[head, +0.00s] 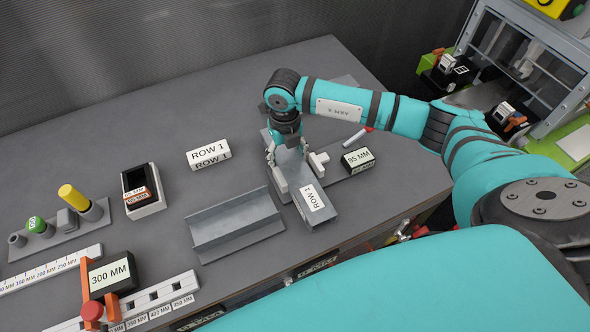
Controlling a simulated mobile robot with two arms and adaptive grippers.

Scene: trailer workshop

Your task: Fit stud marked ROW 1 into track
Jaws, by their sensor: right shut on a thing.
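The stud marked ROW 1 (313,198) is a grey metal piece with a white label on its near end, right of the middle of the bench. My right gripper (297,174) points down over the stud's far part and is shut on it, one finger at each side. I cannot tell whether the stud touches the bench. The track (238,226) is a grey open channel, just left of the stud and near the bench's front edge; it looks empty. A white ROW 1 sign block (208,154) stands behind the track. My left gripper is not in view.
A black 85 MM block (358,160) stands right of my right gripper. At left are a 300 MM block (112,274) on a white ruler rail, a boxed device (142,190) and a holder with several small tools (60,228). The back left bench (130,130) is clear.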

